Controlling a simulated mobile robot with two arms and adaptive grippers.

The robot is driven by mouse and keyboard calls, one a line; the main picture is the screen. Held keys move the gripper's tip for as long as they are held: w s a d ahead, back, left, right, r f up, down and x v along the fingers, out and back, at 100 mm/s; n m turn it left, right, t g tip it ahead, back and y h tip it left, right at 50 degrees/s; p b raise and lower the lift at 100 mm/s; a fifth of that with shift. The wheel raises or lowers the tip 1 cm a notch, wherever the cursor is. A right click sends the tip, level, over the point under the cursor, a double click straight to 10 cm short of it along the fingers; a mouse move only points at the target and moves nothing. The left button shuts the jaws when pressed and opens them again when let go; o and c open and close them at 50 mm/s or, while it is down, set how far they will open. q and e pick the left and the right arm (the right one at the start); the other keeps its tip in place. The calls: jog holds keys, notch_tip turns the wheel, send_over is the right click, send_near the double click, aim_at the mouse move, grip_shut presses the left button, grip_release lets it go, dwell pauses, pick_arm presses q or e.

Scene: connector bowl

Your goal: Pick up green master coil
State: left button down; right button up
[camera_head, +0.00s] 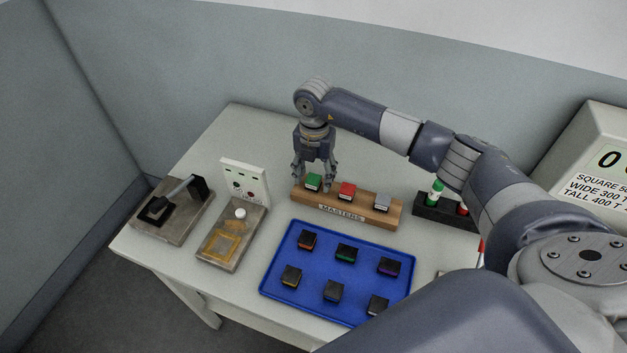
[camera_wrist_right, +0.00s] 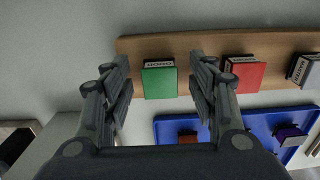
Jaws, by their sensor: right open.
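The green master coil (camera_head: 313,181) sits at the left end of the wooden masters rack (camera_head: 372,213), with a red coil and a grey coil to its right. My right gripper (camera_head: 314,190) is open, pointing down at the green coil. In the right wrist view, the green coil (camera_wrist_right: 159,80) shows between the two spread fingers of the right gripper (camera_wrist_right: 162,92), with a gap on each side. The fingers do not appear to touch it. My left gripper is not in view.
The red coil (camera_head: 347,190) and grey coil (camera_head: 382,202) share the rack. A blue tray (camera_head: 312,295) with several black-topped coils lies in front. A fixture with a white knob (camera_head: 228,238) and a lever device (camera_head: 172,212) stand left. A dark holder (camera_head: 430,207) stands right.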

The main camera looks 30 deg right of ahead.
jog(key=c, duration=1.2)
